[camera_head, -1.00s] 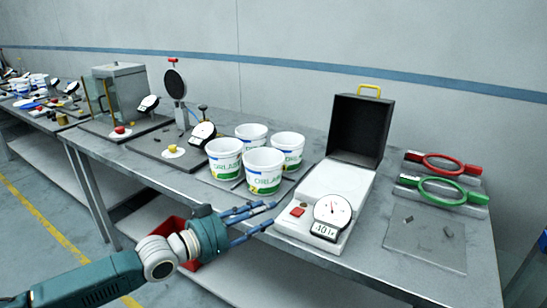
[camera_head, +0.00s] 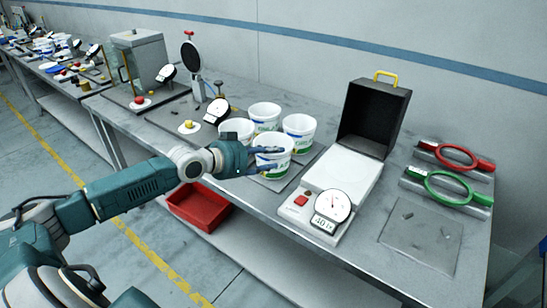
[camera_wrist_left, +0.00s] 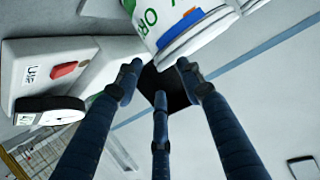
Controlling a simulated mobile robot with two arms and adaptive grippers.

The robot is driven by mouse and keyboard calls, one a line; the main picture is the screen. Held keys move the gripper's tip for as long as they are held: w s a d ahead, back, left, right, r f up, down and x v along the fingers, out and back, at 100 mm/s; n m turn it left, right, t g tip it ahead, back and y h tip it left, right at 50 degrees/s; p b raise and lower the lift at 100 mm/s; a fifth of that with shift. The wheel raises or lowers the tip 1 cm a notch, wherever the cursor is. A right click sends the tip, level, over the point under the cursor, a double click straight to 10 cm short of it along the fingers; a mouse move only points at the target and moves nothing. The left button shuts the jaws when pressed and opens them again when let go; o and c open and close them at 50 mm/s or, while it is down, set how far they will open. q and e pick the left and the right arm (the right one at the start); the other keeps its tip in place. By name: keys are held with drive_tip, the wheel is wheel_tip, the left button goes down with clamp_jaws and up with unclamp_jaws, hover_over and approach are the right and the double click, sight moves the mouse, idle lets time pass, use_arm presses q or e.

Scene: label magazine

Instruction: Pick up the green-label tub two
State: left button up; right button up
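Several white tubs with green-edged labels stand together on a grey plate on the bench. The front tub (camera_head: 275,143) carries a green label; its number is partly hidden by my fingers. My left gripper (camera_head: 277,160) is at this tub's near left side, its blue fingers overlapping the tub in the head view. In the left wrist view the fingertips (camera_wrist_left: 158,80) are spread apart with nothing clamped between them. A white tub (camera_wrist_left: 165,20) with blue and green label parts shows just above them there. Behind stand the back tub (camera_head: 264,112), right tub (camera_head: 299,130) and left tub (camera_head: 236,126).
A white scale (camera_head: 323,200) with a round dial stands right of the tubs, with an open black case (camera_head: 374,118) behind it. Red and green ring tools (camera_head: 455,155) lie farther right. A red bin (camera_head: 200,207) sits below.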

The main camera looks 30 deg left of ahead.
sight(282, 155)
use_arm(q)
drive_tip(key=p+x, duration=0.2)
drive_tip(key=x, duration=0.4)
drive_tip(key=shift+w+d+f, duration=0.1)
drive_tip(key=shift+w+d, duration=0.05)
drive_tip(key=shift+d, duration=0.15)
drive_tip(key=shift+w+d+f, duration=0.1)
drive_tip(key=shift+w+f, duration=0.1)
drive_tip(key=shift+w, duration=0.05)
drive_tip(key=shift+s, duration=0.15)
drive_tip(key=shift+c, duration=1.1)
clamp_jaws()
